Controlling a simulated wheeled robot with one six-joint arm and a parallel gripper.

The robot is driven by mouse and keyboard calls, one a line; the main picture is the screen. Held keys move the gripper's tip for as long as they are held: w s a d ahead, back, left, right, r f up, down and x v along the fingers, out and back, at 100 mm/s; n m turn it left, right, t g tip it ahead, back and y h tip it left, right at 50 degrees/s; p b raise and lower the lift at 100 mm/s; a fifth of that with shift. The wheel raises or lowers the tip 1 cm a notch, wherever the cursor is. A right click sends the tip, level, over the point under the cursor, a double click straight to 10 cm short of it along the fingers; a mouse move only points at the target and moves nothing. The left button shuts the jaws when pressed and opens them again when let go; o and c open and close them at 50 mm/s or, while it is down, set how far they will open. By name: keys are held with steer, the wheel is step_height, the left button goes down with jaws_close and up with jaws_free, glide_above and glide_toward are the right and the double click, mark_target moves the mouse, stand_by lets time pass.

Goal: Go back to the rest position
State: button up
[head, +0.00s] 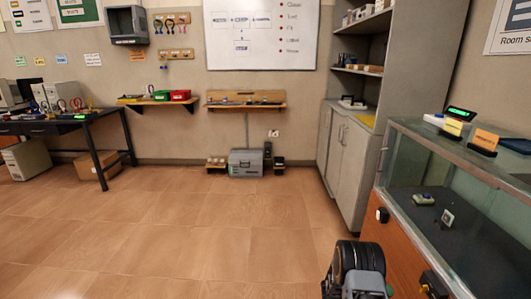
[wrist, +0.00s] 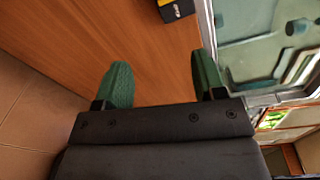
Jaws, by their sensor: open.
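My gripper (wrist: 163,82) shows in the wrist view with its two green fingers spread apart. Nothing is between the fingers. Behind them is the orange wooden front panel (wrist: 140,35) of the display counter. In the head view, part of my arm shows at the lower right, close to the counter's wooden front (head: 399,250). The fingers cannot be made out in the head view.
The glass display case (head: 425,160) stands at the right, with small devices inside and on top. A black and yellow fixture (wrist: 176,9) is on the panel. A grey cabinet (head: 345,150) stands behind. The tiled floor (head: 170,230) is clear at centre and left.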

steer(key=s+a+f+m+g+y, duration=0.2)
steer(key=s+m+g+y, duration=0.1)
steer(key=s+m, duration=0.25)
steer(key=s+a+r+m+g+y+p, duration=0.1)
steer(key=s+a+r+m+y+p, duration=0.2)
steer(key=r+m, duration=0.35)
steer(key=s+a+r+m+g+y+p, duration=0.1)
steer(key=s+a+r+m+y+p, duration=0.1)
steer(key=a+r+m+y, duration=0.45)
steer(key=s+a+r+m+t+y+p, duration=0.1)
steer(key=s+a+r+m+t+p, duration=0.1)
steer(key=r, duration=0.9)
steer(key=s+a+r+m+t+y+p, duration=0.2)
steer(key=a+r+m+t+p, duration=0.3)
steer(key=r, duration=0.6)
steer(key=s+a+r+m+t+y+p, duration=0.2)
steer(key=a+r+m+p, duration=0.4)
steer(key=r, duration=0.6)
steer(key=shift+s+a+m+t+p, duration=0.4)
steer(key=shift+a+t, duration=0.3)
steer(key=shift+a, duration=0.25)
steer(key=shift+w, duration=0.1)
